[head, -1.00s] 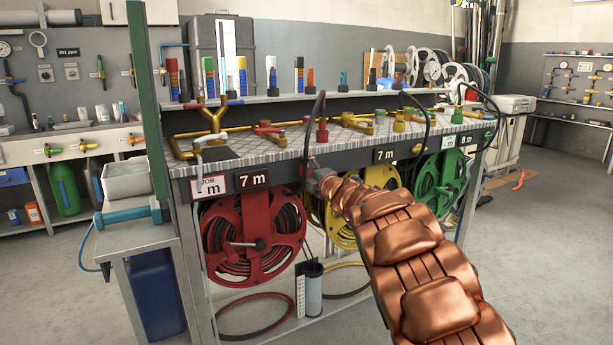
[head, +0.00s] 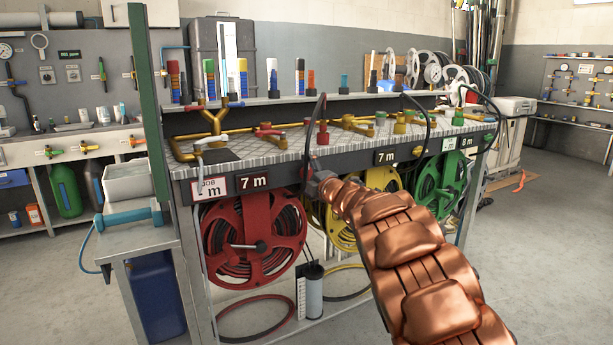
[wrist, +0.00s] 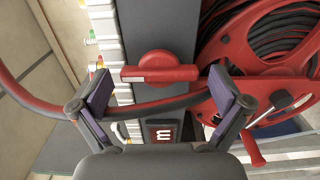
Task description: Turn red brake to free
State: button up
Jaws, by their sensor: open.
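The red brake (wrist: 160,66), a round knob with a bar-shaped handle, shows in the wrist view on the dark bench front. My gripper (wrist: 158,88) is open, one finger to the left and one to the right of the handle, and no contact can be made out. A dark and red hose (wrist: 165,105) crosses between the fingers below the handle.
The yellow reel (head: 340,228) and green reel (head: 440,183) hang farther right under the bench. The bench top (head: 235,165) carries brass pipes and valves. A black cable loops above my gripper. Open floor lies at the right.

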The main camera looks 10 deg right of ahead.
jog(key=v, duration=1.2)
dwell(0.4)
jog(key=s+d+r+m+g+h+p, duration=0.3)
jog(key=s+d+r+m+h+p, duration=0.55)
jog(key=d+r+m+p, duration=0.3)
jog(key=s+m+g+h+p, duration=0.2)
jog(key=s+m+g+p, duration=0.3)
jog(key=s+p, duration=0.55)
jog(key=s+a+r+m+g+y+p, duration=0.1)
jog(key=s+a+g+p, duration=0.2)
jog(key=s, duration=0.9)
jog(key=s+a+r+m+g+y+p, duration=0.1)
jog(key=s+a+m+g+y+p, duration=0.1)
jog(key=s+a+g+p, duration=0.2)
jog(key=s+a+r+m+g+y+p, duration=0.2)
jog(key=s+a+g+p, duration=0.2)
jog(key=s, duration=1.5)
jog(key=a+p, duration=0.2)
jog(key=a, duration=0.2)
jog(key=shift+s, duration=0.4)
jog(key=shift+r, duration=0.1)
